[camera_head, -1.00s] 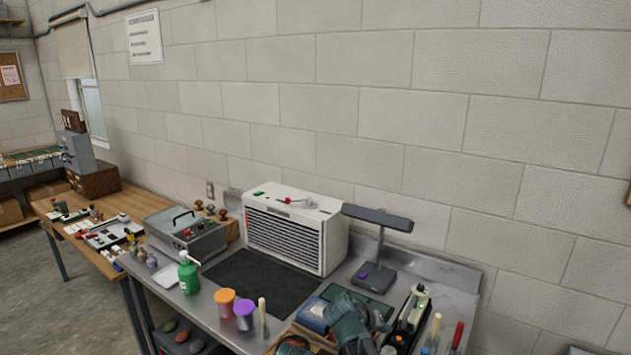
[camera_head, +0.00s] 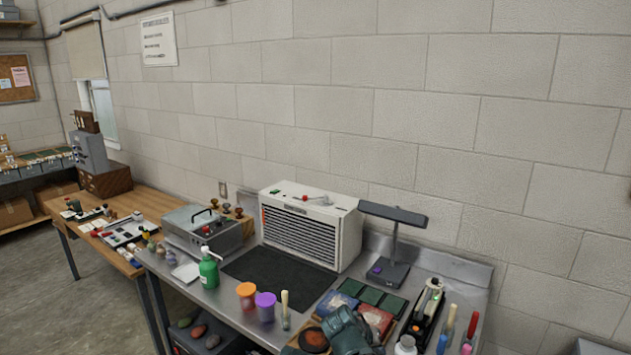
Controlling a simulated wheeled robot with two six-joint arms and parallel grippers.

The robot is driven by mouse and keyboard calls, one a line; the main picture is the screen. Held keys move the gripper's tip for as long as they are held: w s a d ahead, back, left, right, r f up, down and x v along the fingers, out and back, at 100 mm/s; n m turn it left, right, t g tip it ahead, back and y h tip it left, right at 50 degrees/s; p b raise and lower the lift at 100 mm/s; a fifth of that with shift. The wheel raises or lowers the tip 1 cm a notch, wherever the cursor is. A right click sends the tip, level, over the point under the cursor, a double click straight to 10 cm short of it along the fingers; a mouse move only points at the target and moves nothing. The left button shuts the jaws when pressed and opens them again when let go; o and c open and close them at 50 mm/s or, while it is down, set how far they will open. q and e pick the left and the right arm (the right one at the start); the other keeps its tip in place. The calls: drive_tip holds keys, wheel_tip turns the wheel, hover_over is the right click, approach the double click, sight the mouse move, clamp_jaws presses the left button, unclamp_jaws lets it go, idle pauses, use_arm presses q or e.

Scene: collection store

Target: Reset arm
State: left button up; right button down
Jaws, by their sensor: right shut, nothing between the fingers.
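My right gripper (camera_head: 342,320) shows as a dark teal shape at the bottom edge of the head view. It is shut with nothing in it. It is in front of the steel bench's near edge, over the wooden tray area, and hides part of what lies there. My left gripper is not in view.
The steel bench (camera_head: 215,298) holds a white louvred unit (camera_head: 310,225), a black mat (camera_head: 268,272), a green pump bottle (camera_head: 208,268), orange (camera_head: 246,295) and purple (camera_head: 265,306) cups, a lamp (camera_head: 393,215) and a red packet (camera_head: 377,318). Brushes and tools crowd the right.

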drive_tip(key=s+a+f+n+g+y, duration=0.2)
drive_tip(key=s+a, duration=0.3)
drive_tip(key=s, duration=0.4)
drive_tip(key=s+a+f+n+g+y, duration=0.2)
drive_tip(key=s+a, duration=0.3)
drive_tip(key=s, duration=0.5)
drive_tip(key=shift+f+g+y, duration=0.2)
drive_tip(key=shift+g+y, duration=0.1)
drive_tip(key=shift+y, duration=0.1)
